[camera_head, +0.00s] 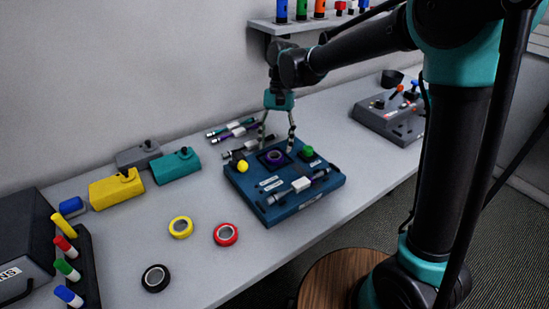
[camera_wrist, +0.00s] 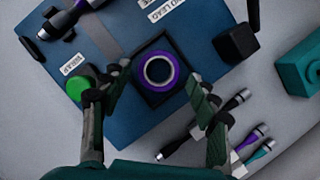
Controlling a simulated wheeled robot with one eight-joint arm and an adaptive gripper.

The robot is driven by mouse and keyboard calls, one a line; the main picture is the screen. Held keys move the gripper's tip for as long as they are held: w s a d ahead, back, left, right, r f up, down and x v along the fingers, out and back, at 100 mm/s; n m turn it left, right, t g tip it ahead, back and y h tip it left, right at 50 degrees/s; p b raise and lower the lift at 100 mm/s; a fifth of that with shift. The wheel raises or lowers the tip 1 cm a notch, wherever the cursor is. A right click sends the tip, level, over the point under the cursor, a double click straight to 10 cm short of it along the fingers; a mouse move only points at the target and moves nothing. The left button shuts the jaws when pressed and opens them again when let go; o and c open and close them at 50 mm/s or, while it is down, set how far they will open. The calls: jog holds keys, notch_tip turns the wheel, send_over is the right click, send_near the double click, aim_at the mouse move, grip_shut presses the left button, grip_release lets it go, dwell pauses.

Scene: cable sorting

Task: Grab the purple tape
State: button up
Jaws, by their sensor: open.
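The purple tape (camera_head: 274,157) is a small roll with a dark core, lying flat in a square black recess of the blue board (camera_head: 262,207) in the head view. In the wrist view the purple tape (camera_wrist: 158,71) sits near the middle, inside the black square frame. My gripper (camera_head: 277,145) is above the board, fingers pointing down on either side of the recess. In the wrist view my open gripper (camera_wrist: 162,87) has one finger left and one right of the tape. Nothing is between the fingertips that they touch.
The board carries a green button (camera_head: 307,151), a yellow knob (camera_head: 243,167) and a clamped connector (camera_head: 301,184). Cables (camera_head: 236,129) lie behind it. Yellow (camera_head: 181,227), red (camera_head: 225,234) and black (camera_head: 155,278) tapes lie at front left. A control box (camera_head: 389,117) stands at right.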

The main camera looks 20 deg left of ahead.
aim_at(275, 151)
jog(key=shift+x, duration=1.5)
jog(key=shift+c, duration=0.2)
jog(key=c, duration=0.8)
jog(key=shift+r, duration=0.1)
